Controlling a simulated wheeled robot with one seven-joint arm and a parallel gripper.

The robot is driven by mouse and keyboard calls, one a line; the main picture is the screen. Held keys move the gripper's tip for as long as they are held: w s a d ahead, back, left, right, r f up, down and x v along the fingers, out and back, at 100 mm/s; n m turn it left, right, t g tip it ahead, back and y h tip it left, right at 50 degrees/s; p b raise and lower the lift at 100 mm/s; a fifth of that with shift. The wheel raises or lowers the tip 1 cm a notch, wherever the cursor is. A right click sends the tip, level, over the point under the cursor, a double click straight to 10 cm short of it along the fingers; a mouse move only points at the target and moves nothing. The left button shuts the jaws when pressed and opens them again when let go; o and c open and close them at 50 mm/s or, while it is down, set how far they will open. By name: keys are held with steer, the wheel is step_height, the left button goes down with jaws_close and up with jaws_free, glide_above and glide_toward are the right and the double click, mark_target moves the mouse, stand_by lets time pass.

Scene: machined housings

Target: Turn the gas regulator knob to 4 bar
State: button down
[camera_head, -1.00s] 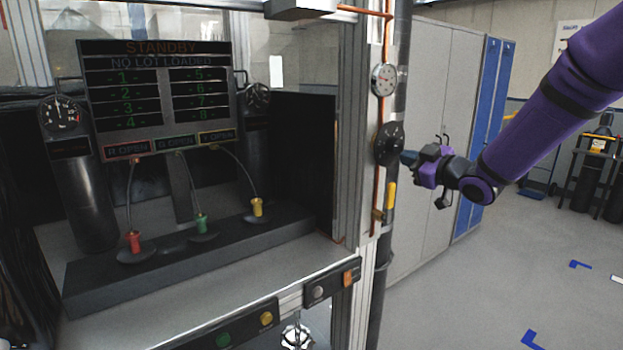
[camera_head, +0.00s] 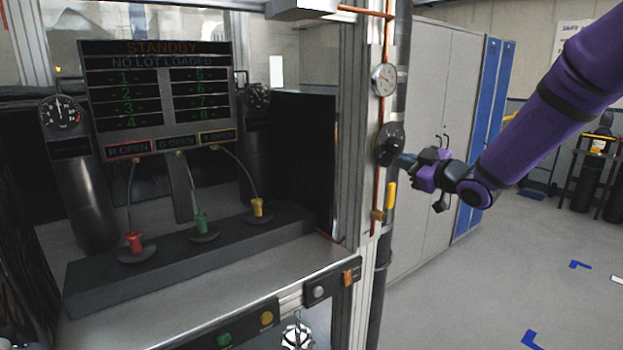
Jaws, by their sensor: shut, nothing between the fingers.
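The black round regulator knob (camera_head: 388,143) sits on the copper pipe at the right post of the machine frame. A white-faced round gauge (camera_head: 384,79) is above it on the same pipe; its reading is too small to make out. My gripper (camera_head: 405,160) comes in from the right on the purple arm. Its fingers are shut with nothing held between them. The fingertips are at the lower right side of the knob; I cannot tell whether they touch it.
A yellow valve handle (camera_head: 390,195) hangs on the pipe just below the knob. The aluminium post (camera_head: 348,130) and dark pipe stand close by. Grey lockers (camera_head: 445,100) are behind my gripper. The floor (camera_head: 480,300) at the lower right is mostly open.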

steer(key=shift+f+v, duration=0.1)
steer(key=shift+v, duration=1.15)
steer(key=shift+f+v, duration=0.15)
steer(key=shift+v, duration=1.15)
steer(key=shift+s+a, duration=0.1)
steer(key=shift+a, duration=0.05)
steer(key=w+a+m, duration=0.1)
steer(key=m, duration=0.1)
steer(key=w+a+m, duration=0.1)
steer(key=w+m, duration=0.1)
steer(key=w+r+m, duration=0.1)
steer(key=m, duration=0.1)
steer(key=shift+w+a+r, duration=0.1)
steer(key=shift+w+a, duration=0.3)
steer(key=shift+r, duration=0.1)
